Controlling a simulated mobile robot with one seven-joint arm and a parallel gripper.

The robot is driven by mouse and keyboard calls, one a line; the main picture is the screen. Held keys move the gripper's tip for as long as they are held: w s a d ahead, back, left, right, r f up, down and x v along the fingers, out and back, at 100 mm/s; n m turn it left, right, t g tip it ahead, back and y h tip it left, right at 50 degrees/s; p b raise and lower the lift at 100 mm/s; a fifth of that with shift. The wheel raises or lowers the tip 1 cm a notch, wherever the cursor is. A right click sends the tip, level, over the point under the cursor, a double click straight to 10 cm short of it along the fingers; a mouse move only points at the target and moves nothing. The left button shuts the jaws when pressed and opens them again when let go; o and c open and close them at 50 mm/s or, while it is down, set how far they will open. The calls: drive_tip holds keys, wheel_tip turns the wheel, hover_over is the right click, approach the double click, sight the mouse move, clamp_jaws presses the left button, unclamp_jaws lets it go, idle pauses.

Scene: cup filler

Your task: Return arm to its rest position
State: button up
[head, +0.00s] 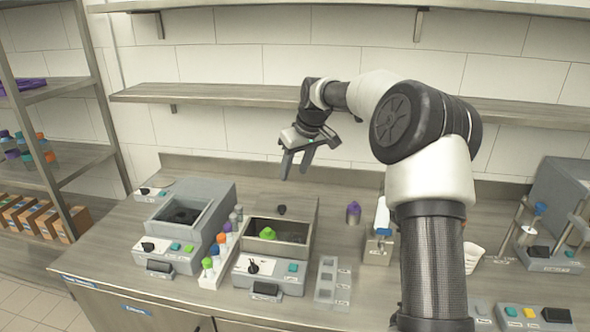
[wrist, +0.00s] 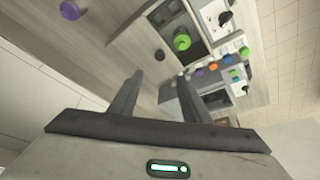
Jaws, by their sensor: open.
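My gripper (head: 295,165) hangs from my raised arm above the back of the counter in the head view, behind the open grey box. Its two dark fingers point down and are apart, with nothing between them. In the wrist view my gripper (wrist: 160,85) shows two spread fingers and an empty gap.
The open grey box (head: 308,235) holds a green-topped item (head: 267,233). A second grey machine (head: 215,205) stands left. A rack of colored-cap vials (head: 207,277) sits between them. A purple-capped item (head: 353,211) stands on the counter. A wall shelf (head: 240,94) runs behind my gripper.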

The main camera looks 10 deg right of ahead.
drive_tip(key=shift+r, duration=0.1)
drive_tip(key=s+a+r+h, duration=0.1)
drive_tip(key=s+a+r, duration=0.15)
drive_tip(key=s, duration=0.45)
drive_tip(key=s+a+r+m+h, duration=0.1)
drive_tip(key=s+r, duration=0.3)
drive_tip(key=s, duration=0.2)
drive_tip(key=s+a+r, duration=0.2)
drive_tip(key=s+r, duration=0.2)
drive_tip(key=s, duration=0.3)
drive_tip(key=s+d+f+m, duration=0.1)
drive_tip(key=s+f, duration=0.1)
drive_tip(key=s, duration=0.9)
drive_tip(key=s+d+f+m+t, duration=0.1)
drive_tip(key=s+f+m, duration=0.1)
drive_tip(key=s, duration=1)
drive_tip(key=shift+s+d+f+m, duration=0.15)
drive_tip(key=shift+s+d+m, duration=0.05)
drive_tip(key=shift+d+m, duration=0.1)
drive_tip(key=shift+o, duration=0.3)
